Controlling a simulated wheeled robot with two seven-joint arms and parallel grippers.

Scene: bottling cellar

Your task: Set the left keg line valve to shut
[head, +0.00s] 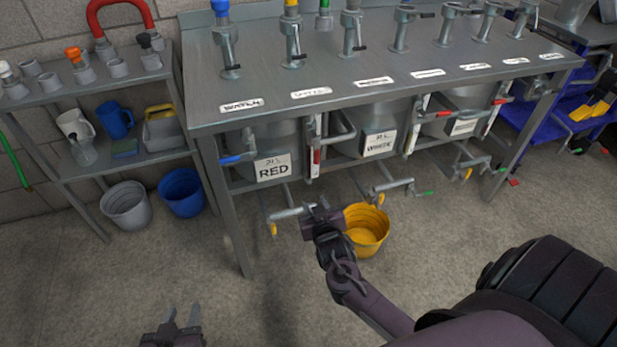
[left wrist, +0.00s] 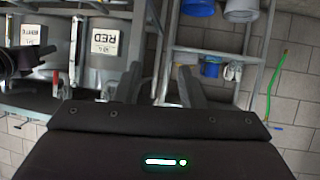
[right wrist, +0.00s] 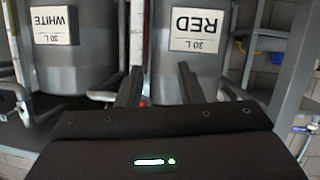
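The left keg, a grey vessel labelled RED (head: 273,168), stands under the steel counter; it also shows upside down in the right wrist view (right wrist: 203,60). A blue lever (head: 237,159) sits on a fitting at its upper left. Below it runs a grey pipe with a valve body (head: 288,214) and a yellow tip (head: 273,229); its right end is hidden by my right gripper. My right gripper (head: 322,217) is beside that pipe end, fingers apart; I cannot tell whether it touches. My left gripper (head: 181,318) is open and empty, low at the front left.
The WHITE keg (head: 379,143) and a third keg stand further right with similar pipes. A yellow bucket (head: 366,230) is on the floor beside my right gripper. A shelf rack (head: 150,157) with grey and blue (head: 181,192) buckets stands left. The floor in front is clear.

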